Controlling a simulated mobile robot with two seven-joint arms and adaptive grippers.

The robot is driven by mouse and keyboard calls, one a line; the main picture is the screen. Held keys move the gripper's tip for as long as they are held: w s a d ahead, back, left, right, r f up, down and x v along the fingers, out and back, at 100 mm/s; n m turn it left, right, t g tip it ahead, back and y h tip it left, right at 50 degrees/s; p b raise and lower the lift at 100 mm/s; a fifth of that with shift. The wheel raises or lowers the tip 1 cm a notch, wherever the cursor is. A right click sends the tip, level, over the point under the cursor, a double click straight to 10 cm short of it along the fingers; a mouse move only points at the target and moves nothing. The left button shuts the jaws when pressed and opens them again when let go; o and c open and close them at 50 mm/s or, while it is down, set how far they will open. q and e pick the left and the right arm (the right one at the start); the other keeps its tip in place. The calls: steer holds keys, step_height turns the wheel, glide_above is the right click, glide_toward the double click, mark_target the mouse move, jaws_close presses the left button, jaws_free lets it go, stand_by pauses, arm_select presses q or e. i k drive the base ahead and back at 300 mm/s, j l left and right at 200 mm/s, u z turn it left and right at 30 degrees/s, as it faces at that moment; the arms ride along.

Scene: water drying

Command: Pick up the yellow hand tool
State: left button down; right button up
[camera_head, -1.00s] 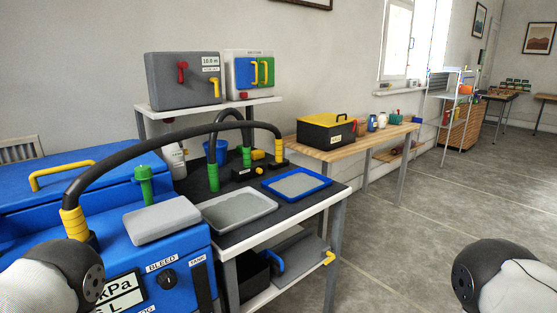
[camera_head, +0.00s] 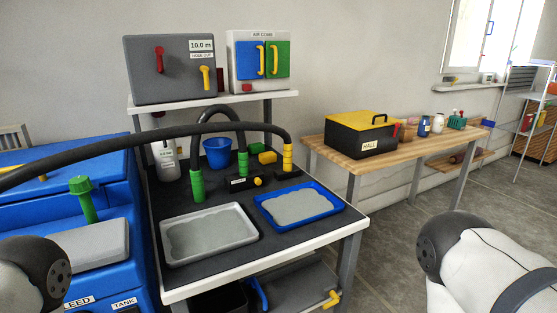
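I cannot tell for certain which yellow item is the hand tool. A small yellow piece (camera_head: 331,298) shows at the right front of the workbench's lower shelf. A yellow block (camera_head: 267,157) lies at the back of the workbench top (camera_head: 190,198). A yellow-banded end (camera_head: 288,155) of a black hose stands upright on the right of the top, beside a black box with a yellow knob (camera_head: 258,180). Neither gripper shows; only parts of my arms are at the lower left and lower right edges, away from these items.
A grey tray (camera_head: 160,229) and a blue-rimmed tray (camera_head: 332,195) lie on the workbench. A blue bucket (camera_head: 217,153) stands behind. A black hose (camera_head: 90,150) arches over from the left. A wooden table (camera_head: 400,157) holds a black-and-yellow toolbox (camera_head: 350,138). Floor is clear at right.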

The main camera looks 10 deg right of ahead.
mark_target(288, 172)
steer(key=i+l+u, duration=0.2)
steer(key=l, duration=0.25)
steer(key=i+l+u, duration=0.2)
steer(key=l, duration=0.25)
steer(key=l+u, duration=0.2)
steer(key=l, duration=0.3)
